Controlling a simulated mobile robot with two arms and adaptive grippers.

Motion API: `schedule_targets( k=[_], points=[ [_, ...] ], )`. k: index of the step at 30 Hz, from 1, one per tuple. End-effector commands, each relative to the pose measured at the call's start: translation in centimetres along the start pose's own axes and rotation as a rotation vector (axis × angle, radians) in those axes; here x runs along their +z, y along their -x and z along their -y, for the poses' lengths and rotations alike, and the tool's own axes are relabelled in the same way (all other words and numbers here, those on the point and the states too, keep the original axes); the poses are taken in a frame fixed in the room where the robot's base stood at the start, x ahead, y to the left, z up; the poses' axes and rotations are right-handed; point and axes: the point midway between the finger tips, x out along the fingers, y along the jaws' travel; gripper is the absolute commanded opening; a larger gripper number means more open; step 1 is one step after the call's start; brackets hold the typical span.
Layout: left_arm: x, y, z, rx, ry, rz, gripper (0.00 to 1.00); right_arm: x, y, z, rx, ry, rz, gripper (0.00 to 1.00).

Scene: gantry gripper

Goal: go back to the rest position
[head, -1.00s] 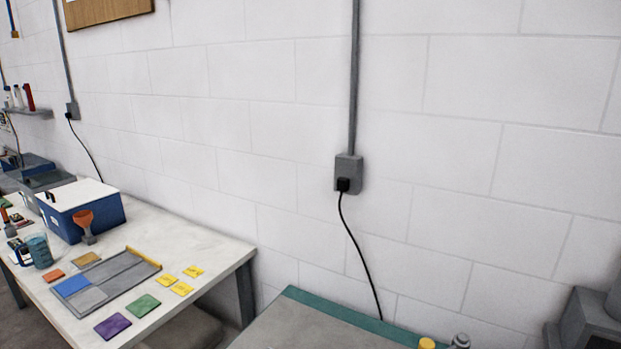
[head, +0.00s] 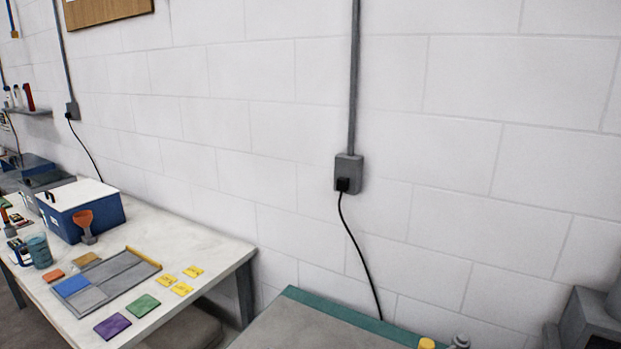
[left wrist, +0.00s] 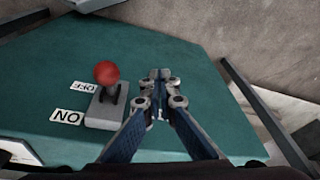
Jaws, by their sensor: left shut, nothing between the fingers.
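My left gripper (left wrist: 158,76) shows in the left wrist view, with its fingers together and nothing between them. It is over a green surface (left wrist: 60,50). To its left is a switch lever with a red ball knob (left wrist: 106,72) on a grey base (left wrist: 104,112). The gripper is apart from the lever in the picture. An "ON" label (left wrist: 67,117) and an "OFF" label (left wrist: 84,86) lie beside the base. Neither gripper shows in the head view, and my right gripper is out of sight.
In the head view, a white table (head: 215,245) at left holds a blue box (head: 100,218), a grey tray (head: 112,292), and coloured tiles. A grey-topped table with a green edge (head: 340,313) is at the bottom. A cable (head: 358,250) hangs from a wall socket (head: 348,172).

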Motion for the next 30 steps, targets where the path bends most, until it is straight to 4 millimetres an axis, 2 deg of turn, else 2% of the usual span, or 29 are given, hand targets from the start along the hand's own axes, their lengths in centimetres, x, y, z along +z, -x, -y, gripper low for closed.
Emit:
schedule_targets(
  k=[1, 6, 11, 15, 19, 24, 27, 30],
  points=[
    [1.0, -2.3, -0.1, 0.001, -0.001, 0.016, 0.00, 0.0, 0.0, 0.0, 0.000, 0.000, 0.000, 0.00],
    [4.7, -9.0, -0.4, 0.005, -0.007, 0.046, 0.00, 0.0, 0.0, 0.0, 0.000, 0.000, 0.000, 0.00],
    [9.1, -14.0, -0.7, 0.009, -0.013, 0.075, 0.00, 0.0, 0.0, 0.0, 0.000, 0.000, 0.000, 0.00],
    [13.8, -17.6, -0.9, 0.012, -0.019, 0.101, 0.00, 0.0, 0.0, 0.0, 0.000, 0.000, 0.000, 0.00],
    [18.6, -20.1, -1.0, 0.014, -0.025, 0.125, 0.00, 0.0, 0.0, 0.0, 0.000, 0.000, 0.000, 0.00],
    [23.8, -21.7, -1.0, 0.015, -0.031, 0.147, 0.00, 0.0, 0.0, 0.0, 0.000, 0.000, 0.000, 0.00],
    [25.6, -22.0, -1.0, 0.016, -0.034, 0.154, 0.00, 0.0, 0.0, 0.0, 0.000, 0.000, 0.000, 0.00],
    [26.7, -22.1, -1.0, 0.016, -0.035, 0.158, 0.00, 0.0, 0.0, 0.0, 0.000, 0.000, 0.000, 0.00]
  ],
)
